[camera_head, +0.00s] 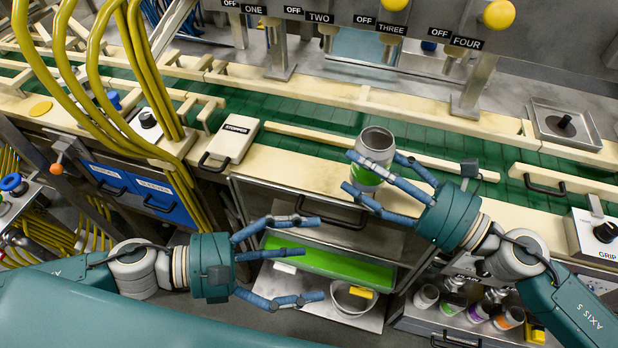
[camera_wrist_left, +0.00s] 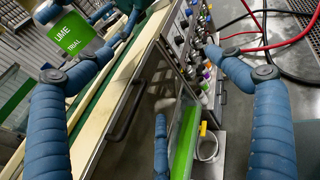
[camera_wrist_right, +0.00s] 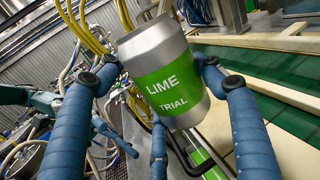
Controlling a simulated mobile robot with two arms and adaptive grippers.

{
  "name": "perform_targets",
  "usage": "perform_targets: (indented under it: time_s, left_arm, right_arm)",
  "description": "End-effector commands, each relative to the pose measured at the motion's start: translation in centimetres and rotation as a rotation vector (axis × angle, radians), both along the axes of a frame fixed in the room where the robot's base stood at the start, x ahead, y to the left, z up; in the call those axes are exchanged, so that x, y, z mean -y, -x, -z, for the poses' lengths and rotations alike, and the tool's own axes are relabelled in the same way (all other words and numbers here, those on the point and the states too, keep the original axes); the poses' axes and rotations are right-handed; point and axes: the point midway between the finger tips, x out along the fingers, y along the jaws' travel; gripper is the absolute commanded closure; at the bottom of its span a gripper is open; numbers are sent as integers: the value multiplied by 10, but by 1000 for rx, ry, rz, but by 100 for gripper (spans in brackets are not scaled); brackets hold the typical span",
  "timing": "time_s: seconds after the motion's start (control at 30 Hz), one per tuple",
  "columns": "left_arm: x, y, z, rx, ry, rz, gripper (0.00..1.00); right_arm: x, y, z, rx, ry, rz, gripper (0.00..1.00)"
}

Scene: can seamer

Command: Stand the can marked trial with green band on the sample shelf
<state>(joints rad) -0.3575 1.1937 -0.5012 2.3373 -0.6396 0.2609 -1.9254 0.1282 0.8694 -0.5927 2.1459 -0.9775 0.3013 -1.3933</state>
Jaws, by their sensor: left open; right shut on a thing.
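The silver can with a green band (camera_head: 375,150) is held in the air by my right gripper (camera_head: 364,172), above the front edge of the conveyor. Its band reads LIME TRIAL in the right wrist view (camera_wrist_right: 170,90). My right fingers close around its sides, and the can looks slightly tilted there. The can also shows at the upper left of the left wrist view (camera_wrist_left: 78,38). My left gripper (camera_head: 305,260) is open and empty, lower and left of the can. A bright green shelf surface (camera_head: 335,265) lies below the can, in front of the cabinet. No readable label identifies the sample shelf.
Several cans (camera_head: 480,305) stand on a low rack at lower right. A white bucket (camera_head: 352,298) sits below the green surface. The green conveyor (camera_head: 300,100) runs behind, with a STOPPER block (camera_head: 230,138) at left. Yellow hoses (camera_head: 150,80) crowd the left.

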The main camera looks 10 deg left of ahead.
Motion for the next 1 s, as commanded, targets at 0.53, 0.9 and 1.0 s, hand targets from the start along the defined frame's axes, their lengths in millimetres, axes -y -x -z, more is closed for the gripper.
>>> perform_targets:
  time_s: [0.53, 0.9, 1.0]
  left_arm:
    - [-5, -91, -97, 86, 201, -299, 6]
    - [24, -114, -97, 87, 202, -297, 6]
    - [34, -122, -97, 87, 201, -297, 6]
  right_arm:
    - [0, 0, 0, 0, 0, 0, 71]
    - [0, 0, 0, 0, 0, 0, 71]
    - [0, 0, 0, 0, 0, 0, 71]
